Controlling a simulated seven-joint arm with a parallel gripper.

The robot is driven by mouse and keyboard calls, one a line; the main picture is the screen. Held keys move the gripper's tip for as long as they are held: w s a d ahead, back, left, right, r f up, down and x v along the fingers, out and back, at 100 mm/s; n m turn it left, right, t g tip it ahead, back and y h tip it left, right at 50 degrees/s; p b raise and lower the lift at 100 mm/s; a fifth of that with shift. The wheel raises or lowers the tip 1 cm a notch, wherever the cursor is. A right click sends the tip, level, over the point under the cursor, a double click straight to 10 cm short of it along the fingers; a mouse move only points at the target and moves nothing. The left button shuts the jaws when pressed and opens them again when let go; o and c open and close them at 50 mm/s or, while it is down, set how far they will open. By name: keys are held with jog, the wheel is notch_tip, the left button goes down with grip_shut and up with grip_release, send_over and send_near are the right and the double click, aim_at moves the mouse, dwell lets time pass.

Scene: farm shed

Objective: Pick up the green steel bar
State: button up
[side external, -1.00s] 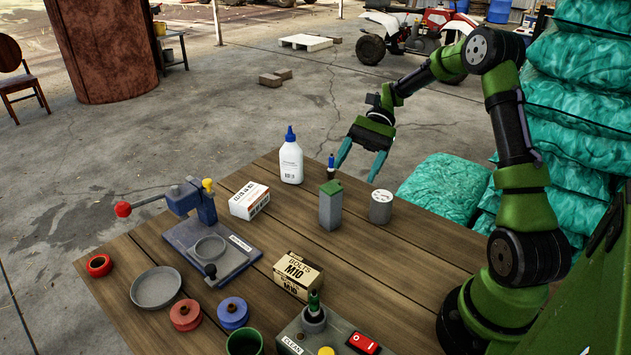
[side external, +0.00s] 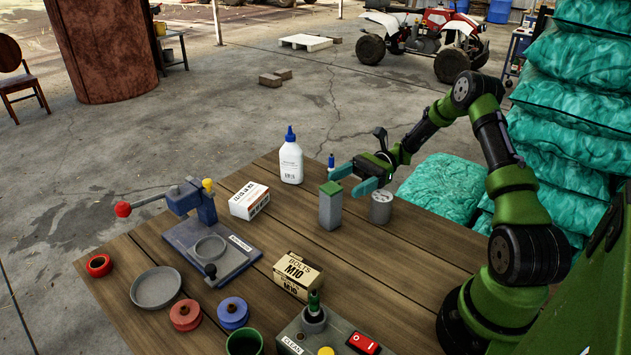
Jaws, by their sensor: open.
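The green steel bar (side external: 330,208) is an upright grey block with a green top, standing on the wooden table. My gripper (side external: 346,183) is open, with teal fingers pointing left at about the height of the bar's top. One fingertip shows just behind the bar's top and the other just to its right. I cannot tell whether the bar's top lies between the fingers or whether they touch it.
A grey cylinder (side external: 381,208) stands just right of the bar, below my gripper. A white bottle with a blue cap (side external: 291,163) and a small blue-topped item (side external: 331,162) stand behind. A bolts box (side external: 298,276) and a press fixture (side external: 215,250) are nearer. Bare table lies right.

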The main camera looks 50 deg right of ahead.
aim_at(324, 193)
jog(key=a, duration=0.2)
jog(key=w+a, duration=0.1)
jog(key=a, duration=0.4)
jog(key=shift+w+a, duration=0.1)
jog(key=shift+w, duration=0.2)
jog(key=shift+r, duration=0.1)
grip_shut()
